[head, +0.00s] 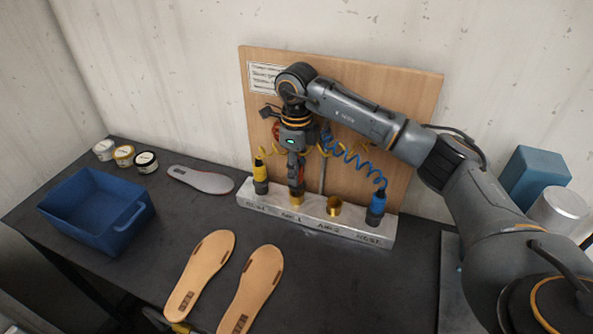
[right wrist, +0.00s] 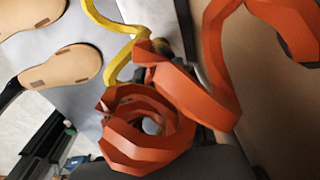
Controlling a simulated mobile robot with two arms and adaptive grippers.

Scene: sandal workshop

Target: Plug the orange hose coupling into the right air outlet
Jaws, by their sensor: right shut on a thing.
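My right gripper (head: 296,184) points down at the metal rail and is shut on the orange hose coupling, which is mostly hidden between the fingers. It is directly above or at the left brass outlet (head: 297,203); I cannot tell whether the coupling touches it. The right brass outlet (head: 334,207) is open and empty. In the right wrist view, the coiled orange hose (right wrist: 150,145) fills the middle and hides the coupling and fingertips. My left gripper is not in view.
A yellow coupling (head: 260,174) and a blue coupling (head: 377,204) stand at the ends of the rail (head: 315,220). Their hoses hang before the wooden board (head: 410,100). Two tan soles (head: 200,270), a grey insole (head: 201,179), small tins and a blue bin (head: 85,222) lie leftward.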

